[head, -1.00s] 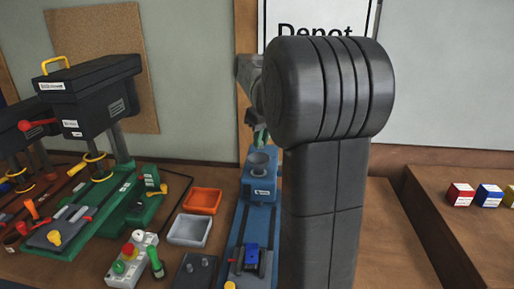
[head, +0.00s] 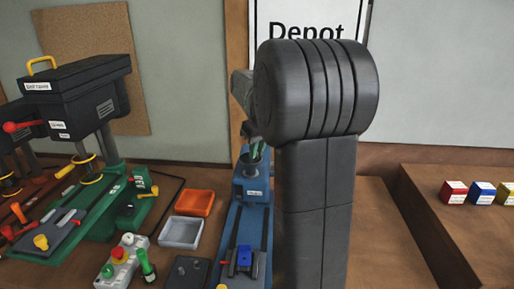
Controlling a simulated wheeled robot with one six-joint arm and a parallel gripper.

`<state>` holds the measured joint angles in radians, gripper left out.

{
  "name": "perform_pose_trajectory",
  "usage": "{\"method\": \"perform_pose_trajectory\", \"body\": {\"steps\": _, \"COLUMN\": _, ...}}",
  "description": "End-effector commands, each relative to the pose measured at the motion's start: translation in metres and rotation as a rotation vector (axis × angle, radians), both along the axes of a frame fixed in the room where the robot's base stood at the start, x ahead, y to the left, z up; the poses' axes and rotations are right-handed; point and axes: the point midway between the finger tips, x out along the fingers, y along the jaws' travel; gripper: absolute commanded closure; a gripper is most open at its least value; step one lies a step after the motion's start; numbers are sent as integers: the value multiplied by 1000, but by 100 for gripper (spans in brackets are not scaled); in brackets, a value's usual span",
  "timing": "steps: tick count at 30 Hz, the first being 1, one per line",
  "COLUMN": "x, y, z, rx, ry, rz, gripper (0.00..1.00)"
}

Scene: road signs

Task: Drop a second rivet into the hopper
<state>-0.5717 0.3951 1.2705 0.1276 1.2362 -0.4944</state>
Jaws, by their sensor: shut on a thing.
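The hopper (head: 250,172) is a grey funnel on a blue block with a white label, at the far end of a blue rail. My gripper (head: 257,151) shows only as green fingertips at the funnel's mouth, partly covered by my arm. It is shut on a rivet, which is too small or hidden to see. I cannot tell whether the fingertips touch the funnel. A dark plate (head: 188,275) with small upright grey pieces, perhaps rivets, lies at the front.
An orange tray (head: 194,203) and a grey tray (head: 181,233) stand left of the rail. A green press (head: 105,200) and a button box (head: 121,258) are further left. A blue clamp (head: 243,261) sits on the rail. Coloured cubes (head: 482,192) stand at right.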

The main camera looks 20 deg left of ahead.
Motion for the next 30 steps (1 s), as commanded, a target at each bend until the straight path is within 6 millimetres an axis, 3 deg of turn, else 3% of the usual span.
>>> {"method": "perform_pose_trajectory", "body": {"steps": 4, "x": 0, "y": 0, "z": 0, "rx": 0, "ry": 0, "rz": 0, "gripper": 100}}
{"method": "perform_pose_trajectory", "body": {"steps": 5, "x": 0, "y": 0, "z": 0, "rx": 0, "ry": 0, "rz": 0, "gripper": 79}}
{"method": "perform_pose_trajectory", "body": {"steps": 8, "x": 0, "y": 0, "z": 1, "rx": 0, "ry": 0, "rz": 0, "gripper": 60}}
{"method": "perform_pose_trajectory", "body": {"steps": 20, "x": 0, "y": -1, "z": 8, "rx": 2, "ry": -3, "rz": -1, "gripper": 60}}
{"method": "perform_pose_trajectory", "body": {"steps": 23, "x": -2, "y": -5, "z": 21, "rx": 2, "ry": -4, "rz": -1, "gripper": 60}}
{"method": "perform_pose_trajectory", "body": {"steps": 30, "x": -10, "y": -17, "z": 75, "rx": 4, "ry": -6, "rz": -1, "gripper": 60}}
